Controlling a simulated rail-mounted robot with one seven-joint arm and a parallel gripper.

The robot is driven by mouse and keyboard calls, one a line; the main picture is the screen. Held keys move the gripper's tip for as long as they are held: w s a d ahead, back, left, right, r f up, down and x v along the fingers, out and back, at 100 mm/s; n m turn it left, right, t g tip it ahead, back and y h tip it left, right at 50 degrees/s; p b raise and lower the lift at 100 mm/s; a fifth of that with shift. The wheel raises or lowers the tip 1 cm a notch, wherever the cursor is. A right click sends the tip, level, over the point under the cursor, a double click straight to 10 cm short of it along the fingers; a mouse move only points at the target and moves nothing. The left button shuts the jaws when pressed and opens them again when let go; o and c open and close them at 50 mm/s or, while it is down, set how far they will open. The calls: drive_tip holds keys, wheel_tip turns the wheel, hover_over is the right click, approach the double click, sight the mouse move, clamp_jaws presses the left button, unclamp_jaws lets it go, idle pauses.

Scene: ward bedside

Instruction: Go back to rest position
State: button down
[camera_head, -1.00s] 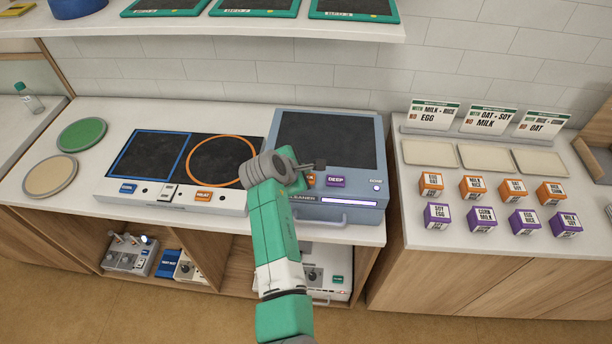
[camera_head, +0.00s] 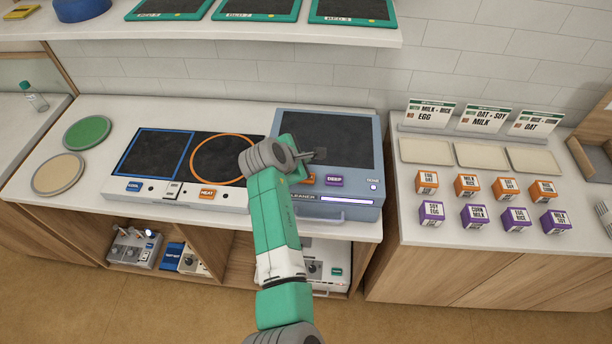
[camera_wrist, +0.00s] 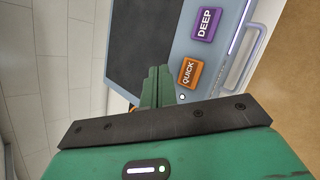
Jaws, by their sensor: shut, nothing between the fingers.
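My gripper (camera_head: 318,155) is over the blue-grey cleaner (camera_head: 362,206), in front of its dark top panel. In the wrist view its two green fingers (camera_wrist: 158,88) lie side by side, shut and empty. Beyond them are the orange QUICK button (camera_wrist: 189,73) and the purple DEEP button (camera_wrist: 206,24). In the head view the DEEP button (camera_head: 334,181) is clear, and my arm partly hides the QUICK button. I cannot tell the exact gap between the fingers and the cleaner.
Left of the cleaner is a unit with a blue square (camera_head: 154,155) and an orange ring (camera_head: 222,136). Green (camera_head: 87,133) and tan (camera_head: 59,174) discs lie farther left. Labelled cubes (camera_head: 473,216) stand on the right counter. A shelf (camera_head: 230,32) with dark tablets runs above.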

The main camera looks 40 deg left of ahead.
idle(0.3)
drive_tip(key=d+r+m+t+y+p, duration=0.15)
drive_tip(key=d+r+m, duration=0.25)
drive_tip(key=r, duration=0.8)
drive_tip(key=d+r+m+t+y+p, duration=0.1)
drive_tip(key=d+r+m+t+p, duration=0.3)
drive_tip(key=r, duration=0.8)
drive_tip(key=d+r+m+t+y+p, duration=0.1)
drive_tip(key=d+r+m+y, duration=0.3)
drive_tip(key=r, duration=0.7)
drive_tip(key=s+d+r+m+t+h+p, duration=0.45)
drive_tip(key=d+r+m, duration=0.45)
drive_tip(key=d+r, duration=0.6)
drive_tip(key=s+d+r+m+t+h, duration=0.3)
drive_tip(key=s+d+r+m+t, duration=0.2)
drive_tip(key=s+d+r+m, duration=0.3)
drive_tip(key=s+d+r, duration=0.3)
drive_tip(key=s+r, duration=0.1)
drive_tip(key=s, duration=0.1)
drive_tip(key=shift+s+d+m+h+p, duration=0.3)
drive_tip(key=shift+s+p, duration=0.05)
drive_tip(key=shift+s, duration=0.05)
drive_tip(key=shift+w+a+f, duration=0.1)
